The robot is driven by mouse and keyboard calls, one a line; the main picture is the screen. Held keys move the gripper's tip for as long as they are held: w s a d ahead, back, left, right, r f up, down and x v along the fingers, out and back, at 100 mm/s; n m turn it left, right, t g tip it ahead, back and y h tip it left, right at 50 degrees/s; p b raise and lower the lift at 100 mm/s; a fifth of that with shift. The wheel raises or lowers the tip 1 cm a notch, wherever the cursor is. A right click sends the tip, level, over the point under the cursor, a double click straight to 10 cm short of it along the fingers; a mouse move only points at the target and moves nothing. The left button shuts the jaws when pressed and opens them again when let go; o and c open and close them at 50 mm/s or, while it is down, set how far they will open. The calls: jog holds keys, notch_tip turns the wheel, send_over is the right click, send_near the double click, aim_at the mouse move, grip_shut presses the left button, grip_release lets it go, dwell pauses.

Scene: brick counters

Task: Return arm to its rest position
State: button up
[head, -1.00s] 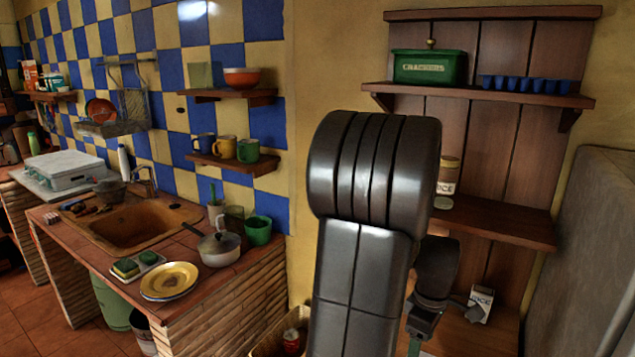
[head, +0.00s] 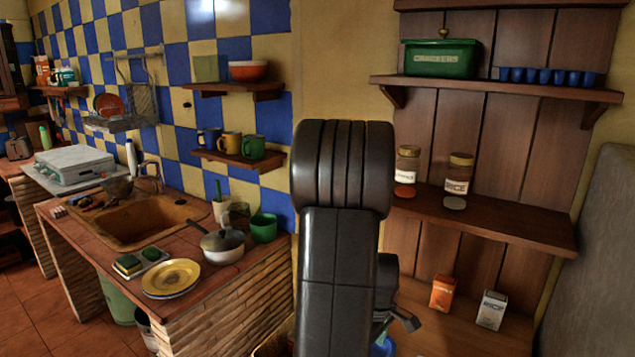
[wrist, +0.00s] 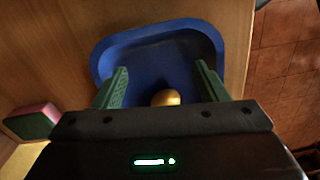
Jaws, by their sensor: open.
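My gripper (wrist: 160,70) is open in the wrist view, with its two green fingers apart and nothing gripped between the tips. Below it is a blue tray (wrist: 108,48) on a wooden surface, with a small golden round object (wrist: 166,97) at its near side, partly hidden by the gripper body. In the head view my dark arm stands upright in the middle and hides most of the gripper. A bit of blue (head: 384,346) shows beside the arm at the bottom.
A shelf unit at the right holds two jars (head: 457,180), a green crackers tin (head: 440,60) and blue cups (head: 545,77). An orange box (head: 443,292) and a white box (head: 491,309) stand low. A sink counter (head: 190,262) is left, a grey panel (head: 600,250) far right.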

notch_tip(320, 180, down, 3)
jog(key=shift+r, duration=0.1)
notch_tip(320, 180, up, 2)
jog(key=shift+w+d+r, duration=0.15)
jog(key=shift+r, duration=0.5)
jog(key=shift+r, duration=0.15)
